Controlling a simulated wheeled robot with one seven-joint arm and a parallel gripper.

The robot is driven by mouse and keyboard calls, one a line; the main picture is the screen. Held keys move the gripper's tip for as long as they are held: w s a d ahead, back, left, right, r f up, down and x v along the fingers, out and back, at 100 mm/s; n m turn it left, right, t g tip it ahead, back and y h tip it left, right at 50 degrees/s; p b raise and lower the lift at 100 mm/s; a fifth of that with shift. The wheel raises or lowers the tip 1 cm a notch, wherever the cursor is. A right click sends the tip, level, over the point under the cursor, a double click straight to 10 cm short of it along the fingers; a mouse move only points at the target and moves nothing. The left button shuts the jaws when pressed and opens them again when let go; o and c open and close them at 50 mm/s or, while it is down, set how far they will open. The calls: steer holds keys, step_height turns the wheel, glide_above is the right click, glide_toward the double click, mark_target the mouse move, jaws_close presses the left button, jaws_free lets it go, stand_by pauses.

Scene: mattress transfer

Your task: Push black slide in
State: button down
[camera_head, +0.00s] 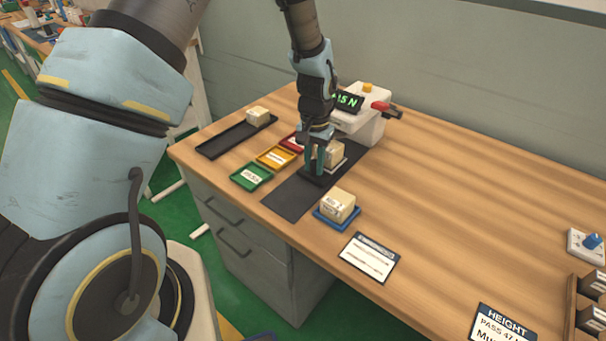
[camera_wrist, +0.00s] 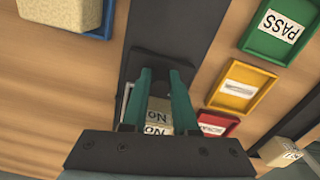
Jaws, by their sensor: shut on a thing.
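The black slide (camera_wrist: 160,64) lies on a dark strip (camera_head: 289,199) that runs toward the white tester (camera_head: 362,127). My gripper (camera_head: 315,172) points down at the slide's front end. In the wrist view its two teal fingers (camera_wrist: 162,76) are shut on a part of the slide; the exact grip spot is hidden. A pale labelled block (camera_head: 336,155) sits on the slide, just behind the fingers on the tester's side. It also shows between the fingers in the wrist view (camera_wrist: 158,113).
Green (camera_head: 251,177), yellow (camera_head: 276,157) and red (camera_head: 292,142) trays lie left of the strip. A black tray (camera_head: 225,140) holds another block (camera_head: 258,115). A blue tray (camera_head: 325,219) with a block (camera_head: 338,203) stands close on the right. The table's right side has free room.

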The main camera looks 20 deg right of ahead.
steer(key=c, duration=0.7)
jaws_free()
step_height(320, 180, up, 11)
steer(key=b, duration=0.2)
steer(key=shift+f+b, duration=0.1)
steer(key=shift+b, duration=0.25)
